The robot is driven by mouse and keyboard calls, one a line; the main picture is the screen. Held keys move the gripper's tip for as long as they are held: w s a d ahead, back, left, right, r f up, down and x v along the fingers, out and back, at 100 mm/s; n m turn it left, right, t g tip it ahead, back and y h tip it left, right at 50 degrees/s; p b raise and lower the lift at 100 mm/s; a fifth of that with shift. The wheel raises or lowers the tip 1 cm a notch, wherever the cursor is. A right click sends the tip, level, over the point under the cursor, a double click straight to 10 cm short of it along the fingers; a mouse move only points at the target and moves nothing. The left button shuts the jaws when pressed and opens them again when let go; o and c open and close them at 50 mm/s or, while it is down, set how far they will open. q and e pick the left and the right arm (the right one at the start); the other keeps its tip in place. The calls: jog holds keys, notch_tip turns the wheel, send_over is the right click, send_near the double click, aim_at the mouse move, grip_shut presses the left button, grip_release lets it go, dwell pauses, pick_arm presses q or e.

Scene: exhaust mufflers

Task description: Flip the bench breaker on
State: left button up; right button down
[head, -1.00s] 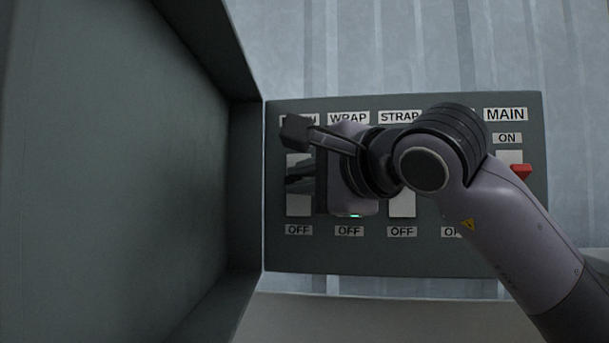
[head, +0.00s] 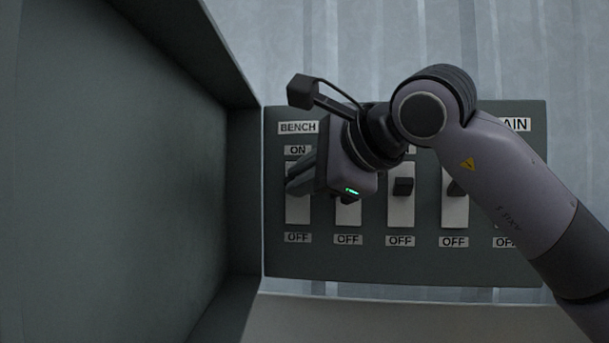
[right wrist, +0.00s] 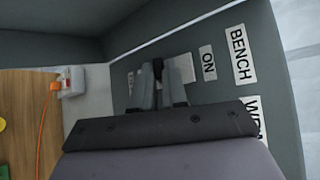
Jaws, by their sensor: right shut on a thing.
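The bench breaker (head: 297,212) is the leftmost switch on the grey panel, a white plate between an ON and an OFF label under the BENCH sign (head: 298,128). My right gripper (head: 299,181) reaches across from the right, its fingers over this plate and covering its lever in the head view. In the right wrist view the fingers (right wrist: 158,88) are closed together around a dark lever (right wrist: 158,67) that shows between their tips. The lever's exact position is largely hidden. My left gripper is in neither view.
Other breakers stand to the right, including one with a dark lever (head: 403,187). My arm covers much of the panel's (head: 420,259) upper right. A large grey wall (head: 110,180) stands close on the left. An orange cable (right wrist: 43,120) shows on a wooden surface.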

jog(key=c, duration=1.2)
grip_release()
jog(key=shift+d, duration=0.1)
jog(key=shift+o, duration=0.2)
jog(key=b+v, duration=0.2)
jog(key=v, duration=0.5)
jog(key=shift+d, duration=0.1)
